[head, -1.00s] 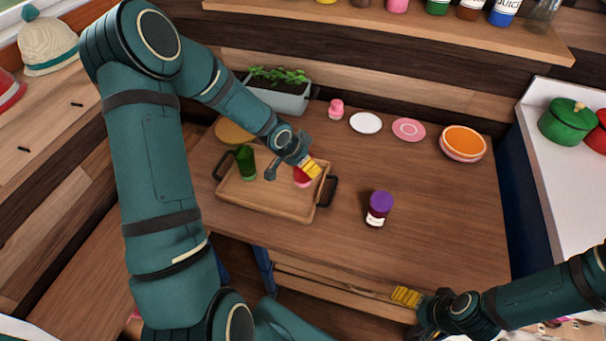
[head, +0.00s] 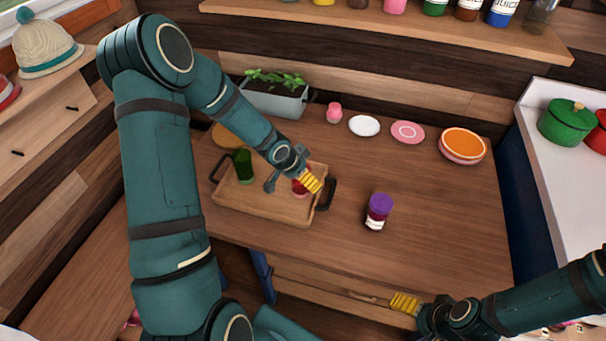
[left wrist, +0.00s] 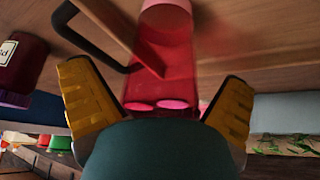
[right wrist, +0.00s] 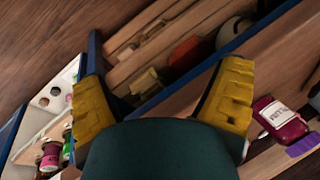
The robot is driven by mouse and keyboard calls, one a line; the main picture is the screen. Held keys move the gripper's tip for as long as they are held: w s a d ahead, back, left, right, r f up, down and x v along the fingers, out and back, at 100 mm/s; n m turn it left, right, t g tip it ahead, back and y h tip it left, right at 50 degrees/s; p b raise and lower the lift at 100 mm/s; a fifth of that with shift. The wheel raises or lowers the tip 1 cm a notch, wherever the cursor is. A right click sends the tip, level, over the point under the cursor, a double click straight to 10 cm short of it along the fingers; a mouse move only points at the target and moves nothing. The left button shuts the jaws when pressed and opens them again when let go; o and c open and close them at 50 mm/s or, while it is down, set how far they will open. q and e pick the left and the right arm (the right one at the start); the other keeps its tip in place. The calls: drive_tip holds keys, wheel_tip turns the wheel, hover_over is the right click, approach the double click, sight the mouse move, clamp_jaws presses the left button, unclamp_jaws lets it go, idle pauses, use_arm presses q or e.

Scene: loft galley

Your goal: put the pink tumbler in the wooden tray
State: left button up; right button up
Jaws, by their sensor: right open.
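The pink tumbler (head: 299,187) is at the right end of the wooden tray (head: 262,208), mostly hidden behind my left gripper (head: 311,181) in the head view. In the left wrist view, the tumbler (left wrist: 165,65) is see-through red-pink and lies between the two yellow fingers, with a gap on each side, so the left gripper (left wrist: 158,95) is open around it. Whether its base rests flat on the tray is hidden. My right gripper (head: 405,303) is open and empty near the table's front edge; its fingers also show in the right wrist view (right wrist: 160,95).
Dark handles (head: 326,194) rise at the tray's ends. A purple-lidded jar (head: 378,212) stands to its right. Behind are a planter (head: 275,100), pink shaker (head: 334,113), plates (head: 364,126) and bowls (head: 462,146). The right tabletop is clear.

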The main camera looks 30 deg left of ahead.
use_arm(q)
drive_tip(key=shift+r, duration=0.25)
drive_tip(key=p+v, duration=0.6)
drive_tip(key=v, duration=0.6)
drive_tip(key=s+d+f+n+g+h, duration=0.15)
drive_tip(key=d+f, duration=0.25)
drive_tip(key=d, duration=0.4)
drive_tip(key=s+d+f+n+h, duration=0.15)
drive_tip(key=d+f, duration=0.25)
drive_tip(key=d, duration=0.4)
drive_tip(key=s+d+f+n, duration=0.1)
drive_tip(key=s+d, duration=0.1)
drive_tip(key=s, duration=0.1)
drive_tip(key=s+d+f+n+g, duration=0.1)
drive_tip(key=s+d+f, duration=0.1)
drive_tip(key=s, duration=0.1)
drive_tip(key=s+d+f+n+y, duration=0.1)
drive_tip(key=s+d+f, duration=0.1)
drive_tip(key=s, duration=0.1)
drive_tip(key=shift+d+f+g, duration=0.15)
drive_tip(key=shift+d+g, duration=0.15)
drive_tip(key=shift+g, duration=0.05)
drive_tip(key=shift+f, duration=0.1)
